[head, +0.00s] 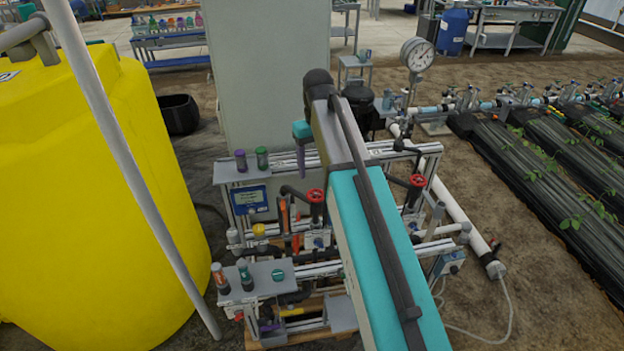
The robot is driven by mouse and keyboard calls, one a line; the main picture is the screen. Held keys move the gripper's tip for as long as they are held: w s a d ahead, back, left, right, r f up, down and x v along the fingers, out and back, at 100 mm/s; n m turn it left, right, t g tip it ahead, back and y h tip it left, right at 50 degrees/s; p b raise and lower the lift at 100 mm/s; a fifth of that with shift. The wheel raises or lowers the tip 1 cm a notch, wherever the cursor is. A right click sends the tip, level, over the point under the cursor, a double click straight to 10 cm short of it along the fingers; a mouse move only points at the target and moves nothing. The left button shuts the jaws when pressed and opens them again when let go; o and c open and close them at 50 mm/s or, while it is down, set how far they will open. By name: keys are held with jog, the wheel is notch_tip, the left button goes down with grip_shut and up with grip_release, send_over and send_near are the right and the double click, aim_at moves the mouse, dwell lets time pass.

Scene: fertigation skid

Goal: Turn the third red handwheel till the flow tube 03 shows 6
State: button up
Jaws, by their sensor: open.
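Two red handwheels show on the skid: one (315,195) left of my arm and another (417,181) right of it. My arm crosses the skid's middle and hides part of it, so I cannot tell which wheel is the third. Narrow upright orange parts (284,216) stand left of the left wheel. No tube number or flow reading is legible, and I cannot pick out flow tube 03. My gripper's fingers cannot be made out. A narrow purple piece hangs or stands below a teal block by my arm's elbow; I cannot tell what it is.
A large yellow tank (95,210) stands close on the left, with a slanting grey pole (130,170) before it. A tall grey cabinet (265,70) rises behind the skid. A round gauge (417,54) stands behind right. Planted black beds (545,170) lie right. Bare soil separates them.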

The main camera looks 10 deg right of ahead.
aim_at(316, 195)
jog(key=r, duration=0.1)
jog(key=w+r, duration=0.1)
jog(key=r, duration=0.1)
jog(key=shift+d, duration=0.1)
jog(key=shift+w+f, duration=0.15)
jog(key=shift+f+p, duration=2.3)
jog(key=shift+f, duration=4.5)
jog(key=c, duration=1)
jog(key=shift+c, duration=0.2)
